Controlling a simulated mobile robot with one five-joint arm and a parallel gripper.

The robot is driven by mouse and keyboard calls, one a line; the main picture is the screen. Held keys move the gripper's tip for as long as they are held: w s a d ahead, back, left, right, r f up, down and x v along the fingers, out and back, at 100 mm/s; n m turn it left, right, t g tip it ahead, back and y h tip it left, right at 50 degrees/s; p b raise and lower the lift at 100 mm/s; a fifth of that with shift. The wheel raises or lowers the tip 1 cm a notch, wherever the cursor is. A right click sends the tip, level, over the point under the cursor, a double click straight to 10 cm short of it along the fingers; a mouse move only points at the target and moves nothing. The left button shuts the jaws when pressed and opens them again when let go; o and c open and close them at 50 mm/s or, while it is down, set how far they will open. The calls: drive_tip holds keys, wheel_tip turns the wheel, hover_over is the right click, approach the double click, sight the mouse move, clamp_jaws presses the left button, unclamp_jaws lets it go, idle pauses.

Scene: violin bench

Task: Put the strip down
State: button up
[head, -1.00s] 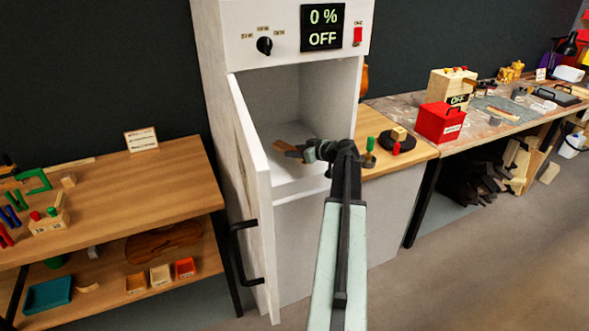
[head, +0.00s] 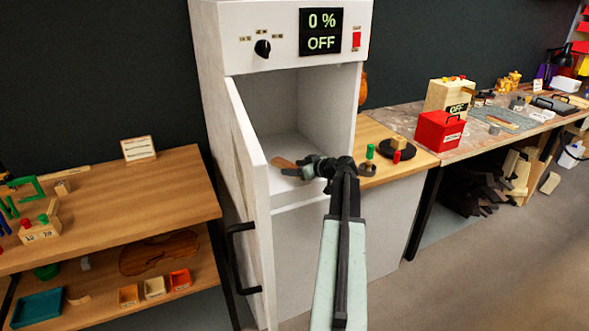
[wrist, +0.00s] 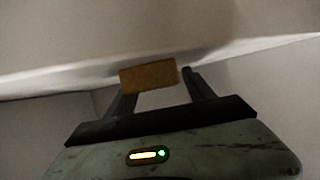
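The strip (head: 284,163) is a small brown piece inside the white cabinet (head: 262,38), low in its chamber. In the wrist view its tan face (wrist: 149,76) lies at my fingertips. It covers the tip of the left finger, and a narrow gap shows to the right finger. My gripper (head: 300,170) is inside the cabinet opening, just right of the strip. Its fingers (wrist: 158,84) stand apart. I cannot tell whether the strip touches the chamber floor (head: 282,192).
The cabinet door (head: 246,180) stands open on the left, close to my arm. The display (head: 321,31) reads 0 % and OFF. A bench with a red box (head: 442,132) stands to the right, and a wooden table (head: 110,205) to the left.

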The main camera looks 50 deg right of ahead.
drive_tip(key=shift+r+p, duration=0.3)
drive_tip(key=shift+r, duration=0.05)
drive_tip(key=p+v, duration=0.4)
drive_tip(key=v, duration=0.8)
drive_tip(key=shift+f, duration=0.15)
